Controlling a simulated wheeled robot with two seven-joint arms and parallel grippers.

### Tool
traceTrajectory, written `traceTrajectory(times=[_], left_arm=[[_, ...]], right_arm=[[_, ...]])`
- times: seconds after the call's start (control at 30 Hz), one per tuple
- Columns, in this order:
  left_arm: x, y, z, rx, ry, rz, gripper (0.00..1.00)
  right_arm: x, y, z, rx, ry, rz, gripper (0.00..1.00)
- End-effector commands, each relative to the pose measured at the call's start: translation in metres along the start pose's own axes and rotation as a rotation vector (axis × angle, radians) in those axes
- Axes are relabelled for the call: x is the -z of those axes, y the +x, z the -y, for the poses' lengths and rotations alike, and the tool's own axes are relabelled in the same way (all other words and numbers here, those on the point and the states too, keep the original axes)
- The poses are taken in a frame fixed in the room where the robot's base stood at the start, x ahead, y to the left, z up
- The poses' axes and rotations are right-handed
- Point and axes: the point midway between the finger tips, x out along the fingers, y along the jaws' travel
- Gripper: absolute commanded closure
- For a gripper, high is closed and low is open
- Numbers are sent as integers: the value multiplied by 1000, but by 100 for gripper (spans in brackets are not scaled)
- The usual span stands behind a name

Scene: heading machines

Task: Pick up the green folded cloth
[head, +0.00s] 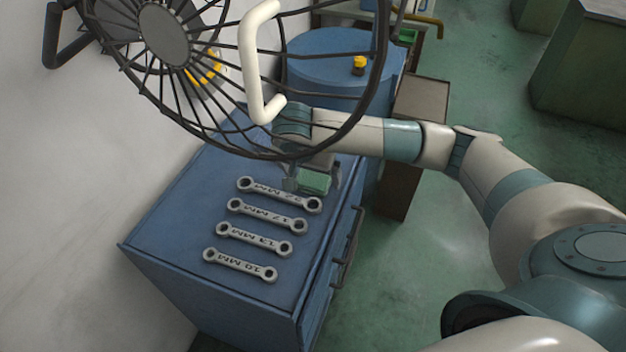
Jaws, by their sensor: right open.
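The green folded cloth (313,181) is a small green block on the far right part of the blue cabinet top (185,215). My right gripper (312,180) is open, with its fingers on either side of the cloth. I cannot tell whether the fingers touch it. The fan cage and my wrist hide part of the gripper from above. My left gripper is not in view.
Several wrenches (268,216) lie in a row on the cabinet top, close to the gripper. A wire fan cage (165,35) overhangs the back of the cabinet. A blue drum (325,50) stands behind. Green floor (420,260) is clear to the right.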

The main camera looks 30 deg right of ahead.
Motion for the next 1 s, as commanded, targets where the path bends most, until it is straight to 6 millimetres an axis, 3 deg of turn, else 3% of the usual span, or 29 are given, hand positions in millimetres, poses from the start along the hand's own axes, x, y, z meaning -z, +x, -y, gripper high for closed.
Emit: traceTrajectory(times=[0.27, 0.7, 1.0], left_arm=[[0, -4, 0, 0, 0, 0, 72], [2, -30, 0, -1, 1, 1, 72], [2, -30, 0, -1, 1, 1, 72]], right_arm=[[1, 2, 0, -2, 1, 2, 8], [8, 46, 7, -3, 1, 2, 8], [8, 52, 7, 0, 0, 1, 8]])
